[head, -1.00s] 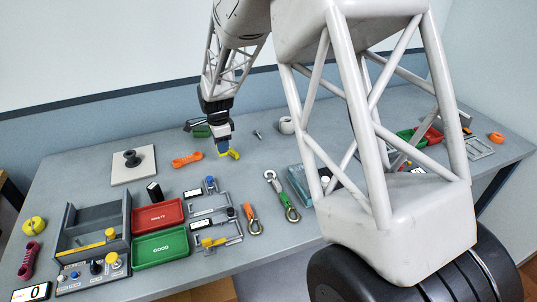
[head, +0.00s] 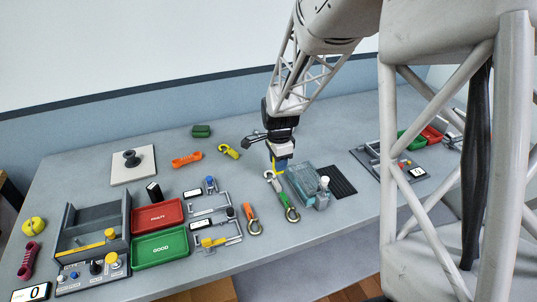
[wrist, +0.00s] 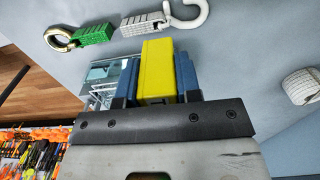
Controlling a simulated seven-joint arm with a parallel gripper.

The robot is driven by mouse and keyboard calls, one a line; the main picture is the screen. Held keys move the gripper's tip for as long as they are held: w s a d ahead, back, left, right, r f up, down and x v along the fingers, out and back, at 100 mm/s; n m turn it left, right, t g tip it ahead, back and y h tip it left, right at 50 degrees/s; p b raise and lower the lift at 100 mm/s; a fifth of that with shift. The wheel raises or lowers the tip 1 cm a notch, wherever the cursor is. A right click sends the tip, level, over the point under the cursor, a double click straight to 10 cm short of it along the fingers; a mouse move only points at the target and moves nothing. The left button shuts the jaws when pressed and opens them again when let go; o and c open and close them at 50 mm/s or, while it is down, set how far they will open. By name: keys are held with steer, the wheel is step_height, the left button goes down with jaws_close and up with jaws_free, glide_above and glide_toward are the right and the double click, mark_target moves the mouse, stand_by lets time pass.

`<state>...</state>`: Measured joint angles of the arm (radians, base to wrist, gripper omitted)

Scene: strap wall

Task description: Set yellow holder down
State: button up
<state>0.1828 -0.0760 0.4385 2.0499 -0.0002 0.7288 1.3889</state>
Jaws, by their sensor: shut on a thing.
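My gripper (head: 280,160) is shut on a yellow block-like piece, taken to be the yellow holder (head: 281,165). In the wrist view the yellow piece (wrist: 158,72) stands between my two blue fingers (wrist: 160,85). In the head view only a little yellow shows under the fingers, so its lower end and any contact with the table are unclear. My gripper is over the middle of the grey table (head: 330,220), close to the white hook (head: 269,175) of a green strap piece (head: 286,199).
A clear box (head: 305,183) stands just right of my gripper, with a black mat (head: 339,181) beyond. A yellow hook-shaped piece (head: 229,152) and an orange link (head: 187,159) lie to the left. Red (head: 158,214) and green (head: 160,249) trays are at the front left.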

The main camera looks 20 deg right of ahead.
steer(key=shift+w, duration=0.15)
steer(key=w+d, duration=0.1)
steer(key=w, duration=0.4)
steer(key=w+d+f, duration=0.1)
steer(key=w, duration=0.9)
steer(key=shift+w+d+f, duration=0.25)
steer(key=shift+d, duration=0.15)
steer(key=shift+f, duration=0.1)
steer(key=shift+f, duration=1.65)
steer(key=shift+f, duration=0.1)
steer(key=o, duration=1)
step_height(320, 180, up, 12)
steer(key=shift+r, duration=0.15)
